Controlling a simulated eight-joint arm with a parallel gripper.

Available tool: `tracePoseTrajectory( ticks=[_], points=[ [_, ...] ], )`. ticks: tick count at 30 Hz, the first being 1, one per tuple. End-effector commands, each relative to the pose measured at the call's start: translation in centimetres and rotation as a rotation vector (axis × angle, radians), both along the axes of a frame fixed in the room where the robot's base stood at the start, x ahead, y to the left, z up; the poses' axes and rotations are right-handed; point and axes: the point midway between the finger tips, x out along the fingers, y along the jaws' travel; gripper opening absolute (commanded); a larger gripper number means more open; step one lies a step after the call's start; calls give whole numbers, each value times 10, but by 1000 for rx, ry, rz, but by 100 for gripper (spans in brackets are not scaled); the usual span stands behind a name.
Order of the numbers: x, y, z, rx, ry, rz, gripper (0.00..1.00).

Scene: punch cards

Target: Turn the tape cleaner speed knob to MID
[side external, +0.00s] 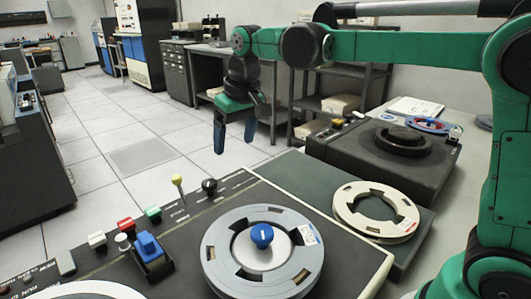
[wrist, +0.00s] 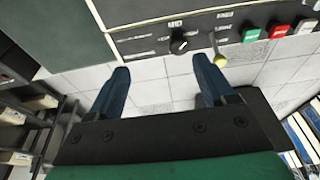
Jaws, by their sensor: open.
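The tape cleaner speed knob looks to be the small black knob (wrist: 179,45) on the dark panel strip at the top of the wrist view, with a label reading MID just above it. A pale mark shows on it, but its exact setting is too small to tell. In the side view the black knob (side external: 209,185) sits near the panel's back edge, beside a yellow-tipped lever (side external: 177,180). My gripper (side external: 235,137) is open and empty, above and beyond that edge, apart from the knob. In the wrist view its blue fingers (wrist: 162,68) are spread below the knob.
Green, red and white buttons (side external: 125,224) and a blue switch (side external: 148,246) line the panel left of the knob. A grey tape reel (side external: 222,258) with a blue hub knob is in front. A cream reel (side external: 376,211) lies at right. Open floor lies behind.

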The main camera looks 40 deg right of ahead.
Motion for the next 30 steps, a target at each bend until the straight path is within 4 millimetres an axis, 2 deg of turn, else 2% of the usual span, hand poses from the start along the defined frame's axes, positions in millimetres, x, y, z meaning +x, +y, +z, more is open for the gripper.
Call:
tracePoseTrajectory(
  ticks=[1, 3, 9, 17, 30],
  points=[
    [14, 5, -4, -1, 32, 1, 75],
    [28, 11, -11, -4, 81, 2, 75],
    [54, 25, -36, -15, 191, 0, 75],
    [61, 31, -53, -21, 240, 0, 75],
    [61, 31, -102, -21, 238, 0, 75]
  ],
)
